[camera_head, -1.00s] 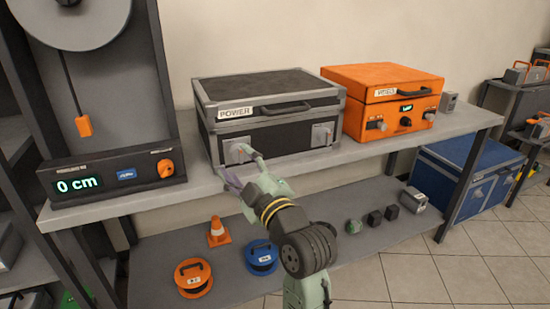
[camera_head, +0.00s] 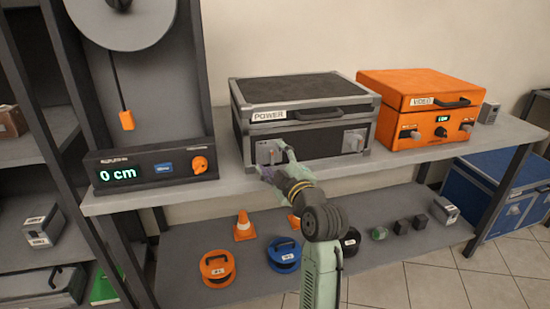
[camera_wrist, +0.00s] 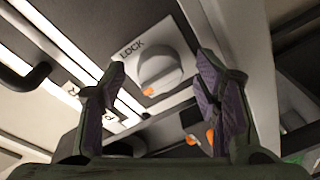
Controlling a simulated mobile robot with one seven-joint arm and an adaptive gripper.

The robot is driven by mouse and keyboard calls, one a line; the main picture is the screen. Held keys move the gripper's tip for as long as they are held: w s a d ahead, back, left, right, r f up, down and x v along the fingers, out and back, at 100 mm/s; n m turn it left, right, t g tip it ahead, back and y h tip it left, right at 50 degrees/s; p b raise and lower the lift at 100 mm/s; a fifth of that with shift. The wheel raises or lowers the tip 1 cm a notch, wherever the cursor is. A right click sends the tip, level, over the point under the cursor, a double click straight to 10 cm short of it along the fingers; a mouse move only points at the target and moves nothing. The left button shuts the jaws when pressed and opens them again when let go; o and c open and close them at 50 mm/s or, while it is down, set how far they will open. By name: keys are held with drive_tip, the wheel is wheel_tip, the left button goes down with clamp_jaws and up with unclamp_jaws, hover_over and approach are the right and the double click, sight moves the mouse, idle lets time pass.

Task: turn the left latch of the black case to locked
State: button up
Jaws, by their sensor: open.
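The black case (camera_head: 318,134) with silver edges and a "POWER" label stands on the upper shelf. Its left latch (camera_head: 268,153) is on the front face, largely behind my gripper in the head view. In the wrist view the latch is a grey round knob (camera_wrist: 160,72) on a plate marked "LOCK", with an orange mark at its lower edge. My gripper (camera_head: 275,162) is open in front of this latch. In the wrist view my gripper's fingers (camera_wrist: 165,90) stand either side of the knob, apart from it. The right latch (camera_head: 353,141) is in clear view.
An orange "VIDEO" case (camera_head: 425,97) stands to the right. A winch panel (camera_head: 150,166) reading 0 cm stands to the left. The lower shelf holds an orange cone (camera_head: 244,227), cable reels and small blocks.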

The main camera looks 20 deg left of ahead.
drive_tip(key=c, duration=1.2)
drive_tip(key=shift+o, duration=0.2)
drive_tip(key=shift+m, duration=0.3)
drive_tip(key=m, duration=0.4)
drive_tip(key=shift+f+t+b, duration=0.15)
drive_tip(key=shift+t+b, duration=0.15)
drive_tip(key=m, duration=0.4)
drive_tip(key=shift+a+m+t+p, duration=0.15)
drive_tip(key=shift+m+t+p, duration=0.15)
drive_tip(key=shift+p, duration=0.1)
drive_tip(key=m+p, duration=0.2)
drive_tip(key=m, duration=0.4)
drive_tip(key=shift+a+t+p, duration=0.1)
drive_tip(key=shift+t+p, duration=0.25)
drive_tip(key=shift+t, duration=0.05)
drive_tip(key=shift+s+m+t+h+p, duration=0.1)
drive_tip(key=shift+m+t+h+p, duration=0.35)
drive_tip(key=shift+m+p, duration=1.2)
drive_tip(key=shift+m, duration=0.65)
